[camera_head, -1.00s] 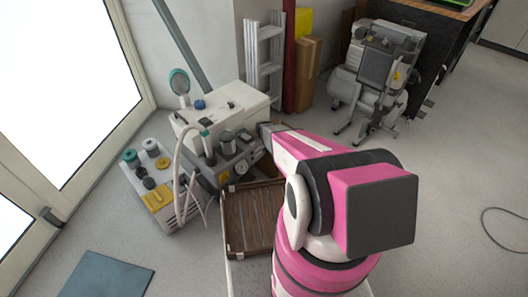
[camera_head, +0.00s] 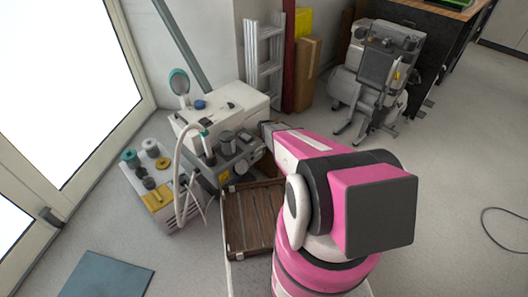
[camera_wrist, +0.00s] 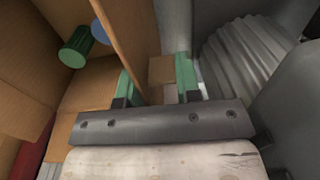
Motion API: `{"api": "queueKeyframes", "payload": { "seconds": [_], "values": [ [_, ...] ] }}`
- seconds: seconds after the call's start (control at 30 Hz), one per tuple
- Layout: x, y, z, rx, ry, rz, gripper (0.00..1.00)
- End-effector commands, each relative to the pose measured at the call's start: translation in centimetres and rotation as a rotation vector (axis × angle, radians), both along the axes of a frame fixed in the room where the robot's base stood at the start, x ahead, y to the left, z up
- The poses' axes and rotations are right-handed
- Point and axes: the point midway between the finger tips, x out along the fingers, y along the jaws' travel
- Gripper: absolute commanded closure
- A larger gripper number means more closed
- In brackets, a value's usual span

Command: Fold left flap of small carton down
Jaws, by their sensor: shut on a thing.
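In the wrist view, the small carton's brown cardboard (camera_wrist: 75,95) fills the left side. A flap-like cardboard panel (camera_wrist: 128,40) runs down from the top edge to between the two green fingertips. My gripper (camera_wrist: 157,82) is shut on this panel, with one finger on each side of it. I cannot tell from this view which of the carton's flaps it is. In the head view, my pink arm hides the gripper's fingertips and most of what lies beyond them.
A green cylinder (camera_wrist: 75,48) and a blue round thing (camera_wrist: 100,32) show beside the panel. A grey ribbed part (camera_wrist: 245,65) is close on the right. In the head view, a compressor unit (camera_head: 235,155) stands near my wrist, with a brown slatted tray (camera_head: 250,222) in front. Floor at right is open.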

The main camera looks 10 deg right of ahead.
Motion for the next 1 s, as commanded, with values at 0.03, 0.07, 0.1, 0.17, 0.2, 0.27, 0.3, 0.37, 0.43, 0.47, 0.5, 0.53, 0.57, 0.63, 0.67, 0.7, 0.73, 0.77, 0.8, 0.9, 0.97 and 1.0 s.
{"api": "queueKeyframes", "payload": {
  "seconds": [0.03, 0.07, 0.1, 0.17, 0.2, 0.27, 0.3, 0.37, 0.43, 0.47, 0.5, 0.53, 0.57, 0.63, 0.67, 0.7, 0.73, 0.77, 0.8, 0.9, 0.97, 1.0],
  "values": [
    [0.2, -0.1, 0.0, 0.016, 0.010, -0.002, 0.92],
    [0.2, -0.2, 0.0, 0.027, 0.018, -0.001, 0.92],
    [0.4, -0.3, 0.0, 0.047, 0.030, -0.002, 0.92],
    [0.5, -0.5, 0.0, 0.081, 0.053, -0.002, 0.92],
    [0.6, -0.7, 0.0, 0.107, 0.070, -0.002, 0.92],
    [0.8, -0.9, 0.0, 0.149, 0.098, -0.002, 0.92],
    [0.9, -1.0, 0.0, 0.178, 0.118, -0.003, 0.92],
    [1.1, -1.3, 0.0, 0.224, 0.149, -0.003, 0.92],
    [1.3, -1.5, -0.1, 0.281, 0.186, -0.002, 0.92],
    [1.4, -1.7, -0.1, 0.303, 0.201, -0.002, 0.92],
    [1.5, -1.9, -0.1, 0.336, 0.222, -0.002, 0.92],
    [1.6, -2.0, -0.1, 0.360, 0.238, -0.002, 0.92],
    [1.7, -2.1, -0.2, 0.383, 0.255, -0.001, 0.92],
    [1.9, -2.3, -0.2, 0.439, 0.292, -0.001, 0.92],
    [1.9, -2.5, -0.3, 0.463, 0.307, -0.002, 0.92],
    [2.1, -2.6, -0.4, 0.495, 0.327, -0.001, 0.92],
    [2.1, -2.7, -0.4, 0.518, 0.344, 0.000, 0.92],
    [2.2, -2.8, -0.5, 0.542, 0.360, -0.001, 0.92],
    [2.3, -2.9, -0.5, 0.573, 0.381, 0.000, 0.92],
    [2.5, -3.3, -0.7, 0.649, 0.430, -0.001, 0.92],
    [2.6, -3.4, -0.8, 0.691, 0.459, -0.001, 0.92],
    [2.7, -3.5, -0.9, 0.717, 0.476, 0.000, 0.92]
  ]
}}
